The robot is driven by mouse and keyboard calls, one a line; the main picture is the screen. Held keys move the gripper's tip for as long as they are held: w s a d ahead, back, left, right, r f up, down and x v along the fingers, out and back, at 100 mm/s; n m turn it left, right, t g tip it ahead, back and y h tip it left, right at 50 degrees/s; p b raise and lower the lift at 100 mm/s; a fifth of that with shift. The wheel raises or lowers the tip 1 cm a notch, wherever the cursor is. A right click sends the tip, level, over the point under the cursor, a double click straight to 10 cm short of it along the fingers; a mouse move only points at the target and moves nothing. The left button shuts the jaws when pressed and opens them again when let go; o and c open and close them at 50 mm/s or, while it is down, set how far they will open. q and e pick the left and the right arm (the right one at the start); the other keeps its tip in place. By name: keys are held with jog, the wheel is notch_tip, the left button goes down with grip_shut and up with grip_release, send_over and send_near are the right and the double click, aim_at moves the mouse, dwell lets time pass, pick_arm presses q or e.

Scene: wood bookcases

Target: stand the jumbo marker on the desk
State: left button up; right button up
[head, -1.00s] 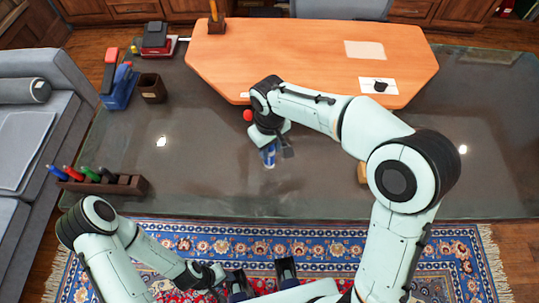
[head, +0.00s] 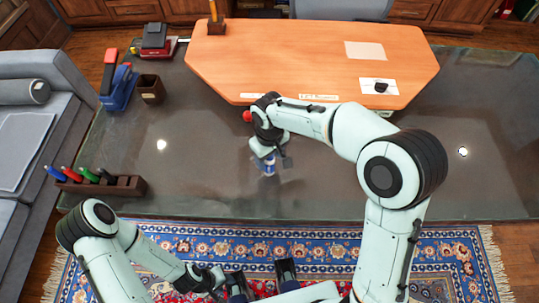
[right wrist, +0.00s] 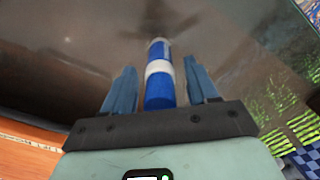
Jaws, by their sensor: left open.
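The jumbo marker is a blue cylinder with a white band. It shows in the right wrist view (right wrist: 160,85) between the fingers of my right gripper (right wrist: 160,82). A small blue and white part of the marker (head: 267,166) shows in the head view, below my right gripper (head: 272,158), over the near middle of the dark desk (head: 200,180). The marker looks upright. Narrow gaps show between it and both fingers, so the gripper is open around it. Its lower end is hard to make out. My left gripper (head: 262,278) is open and empty over the rug.
A pen rack (head: 125,185) with several coloured markers stands at the desk's left edge. A dark cup (head: 151,88) and a blue and red tool (head: 117,85) stand behind it. A red ball-like thing (head: 247,116) is close to my right wrist. Bare desk lies left of the gripper.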

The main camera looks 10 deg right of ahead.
notch_tip(320, 180, up, 12)
jog(key=shift+r+p, duration=0.2)
jog(key=shift+p, duration=0.75)
